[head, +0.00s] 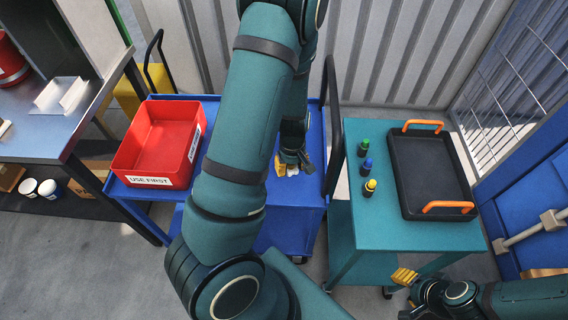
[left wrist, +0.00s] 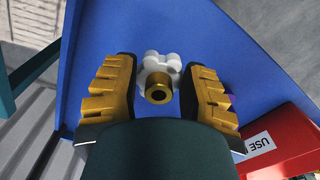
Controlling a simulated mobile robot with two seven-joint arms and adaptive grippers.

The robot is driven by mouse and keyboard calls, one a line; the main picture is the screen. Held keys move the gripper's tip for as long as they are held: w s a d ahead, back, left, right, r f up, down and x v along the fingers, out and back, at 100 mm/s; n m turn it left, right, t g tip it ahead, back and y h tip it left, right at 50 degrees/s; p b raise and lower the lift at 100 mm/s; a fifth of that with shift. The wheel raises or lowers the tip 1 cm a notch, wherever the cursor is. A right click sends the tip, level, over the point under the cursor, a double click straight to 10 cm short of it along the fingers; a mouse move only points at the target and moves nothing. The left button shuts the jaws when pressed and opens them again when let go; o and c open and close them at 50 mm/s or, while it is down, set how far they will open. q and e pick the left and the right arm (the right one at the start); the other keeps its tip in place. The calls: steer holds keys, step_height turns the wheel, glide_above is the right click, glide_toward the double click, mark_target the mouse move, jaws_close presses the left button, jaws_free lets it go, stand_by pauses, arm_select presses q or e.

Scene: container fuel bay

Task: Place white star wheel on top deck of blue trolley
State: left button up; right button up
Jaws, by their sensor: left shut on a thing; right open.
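The white star wheel (left wrist: 163,62) has rounded lobes and a brass hub. It sits between the yellow-padded fingers of my left gripper (left wrist: 158,84), which is shut on it. In the head view the left gripper (head: 286,166) is low over the right part of the blue trolley's top deck (head: 262,238), with the white wheel (head: 293,170) partly hidden by it. I cannot tell whether the wheel touches the deck. My right gripper (head: 404,277) is open beside the teal trolley's front edge, away from the wheel.
A red bin (head: 152,140) marked "USE FIRST" fills the deck's left side. The teal trolley (head: 375,238) to the right carries a black tray (head: 432,172) with orange handles and three small bottles (head: 367,165). A black trolley handle (head: 333,130) rises close to the left gripper.

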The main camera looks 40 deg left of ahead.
mark_target(291, 184)
arm_select(q)
step_height(291, 184, down, 3)
steer(key=shift+s+f+b, duration=0.1)
steer(key=shift+s+b, duration=0.05)
steer(key=shift+b, duration=0.25)
steer(key=shift+f+b, duration=0.65)
steer(key=shift+f, duration=1.55)
steer(key=shift+r, duration=0.1)
steer(key=shift+f, duration=0.2)
steer(key=o, duration=1)
steer(key=shift+r, duration=0.15)
